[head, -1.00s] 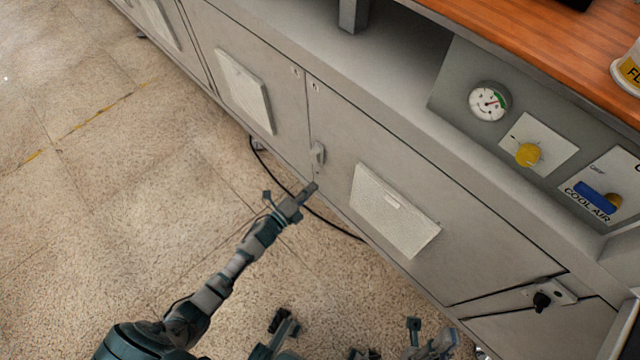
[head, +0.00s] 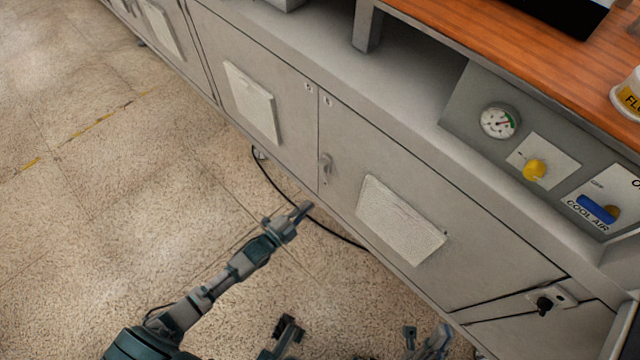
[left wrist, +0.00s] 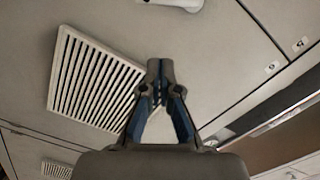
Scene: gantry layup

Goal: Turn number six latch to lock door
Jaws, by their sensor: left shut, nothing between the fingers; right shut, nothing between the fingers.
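The small grey latch (head: 326,168) is on the grey cabinet door (head: 350,140), beside the seam with the door to its left. Its handle hangs roughly upright in the head view. Part of a pale handle (left wrist: 185,3) shows at the top edge of the left wrist view. My left gripper (head: 303,211) is shut and empty, below and left of the latch and apart from it. Its closed fingertips (left wrist: 160,68) also show in the wrist view. My right gripper (head: 432,342) appears low at the bottom edge, shut and partly cut off.
White vent panels (head: 400,220) are on the doors; one slatted vent (left wrist: 92,80) is in the wrist view. Small number tags (head: 328,101) sit above the latch, too small to read. A gauge (head: 499,121) and yellow knob (head: 535,169) are at right.

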